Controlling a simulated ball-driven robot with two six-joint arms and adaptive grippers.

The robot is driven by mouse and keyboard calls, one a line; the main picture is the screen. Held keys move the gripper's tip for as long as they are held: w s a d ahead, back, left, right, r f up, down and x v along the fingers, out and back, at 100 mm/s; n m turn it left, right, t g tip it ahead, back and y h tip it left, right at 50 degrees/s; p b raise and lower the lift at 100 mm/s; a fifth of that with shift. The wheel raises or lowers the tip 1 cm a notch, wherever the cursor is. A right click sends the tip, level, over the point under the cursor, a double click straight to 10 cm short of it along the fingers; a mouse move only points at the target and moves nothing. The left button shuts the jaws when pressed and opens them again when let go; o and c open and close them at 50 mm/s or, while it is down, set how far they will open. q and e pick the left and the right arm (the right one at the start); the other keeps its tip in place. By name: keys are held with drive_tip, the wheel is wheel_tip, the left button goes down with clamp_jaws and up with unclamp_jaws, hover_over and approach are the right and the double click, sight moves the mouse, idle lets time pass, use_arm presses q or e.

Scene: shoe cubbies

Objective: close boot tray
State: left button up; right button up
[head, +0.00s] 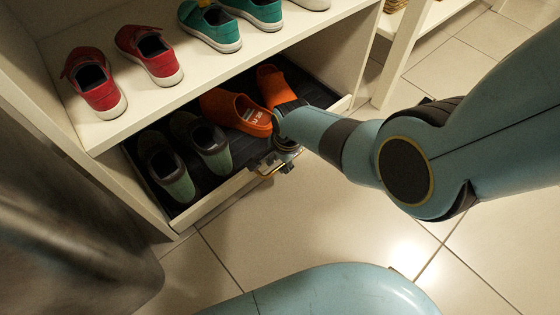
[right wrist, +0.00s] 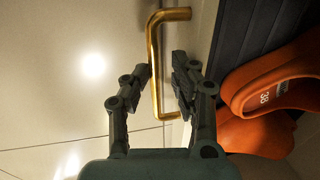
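The boot tray (head: 218,196) is a low drawer with a pale front and dark ribbed lining, at the bottom of the shoe cubby. It stands partly pulled out past the shelf above. It holds orange shoes (head: 236,110) and green-grey shoes (head: 210,145). Its brass handle (head: 268,173) is partly hidden by my right gripper (head: 276,160) in the head view. In the right wrist view, the handle (right wrist: 155,50) passes between the two spread fingers of my right gripper (right wrist: 164,76). The fingers are open, with gaps beside the bar. My left gripper is not in view.
Red shoes (head: 150,55) and teal shoes (head: 215,27) stand on the shelf (head: 190,85) above the tray. A dark, blurred surface (head: 60,230) fills the lower left. The tiled floor (head: 320,220) in front of the tray is clear.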

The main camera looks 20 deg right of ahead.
drive_tip(key=shift+r, duration=0.15)
wheel_tip(320, 180, up, 8)
drive_tip(key=s, duration=0.1)
drive_tip(key=shift+s+d+f, duration=0.2)
drive_tip(key=shift+d, duration=0.05)
drive_tip(key=shift+s, duration=0.1)
idle(0.7)
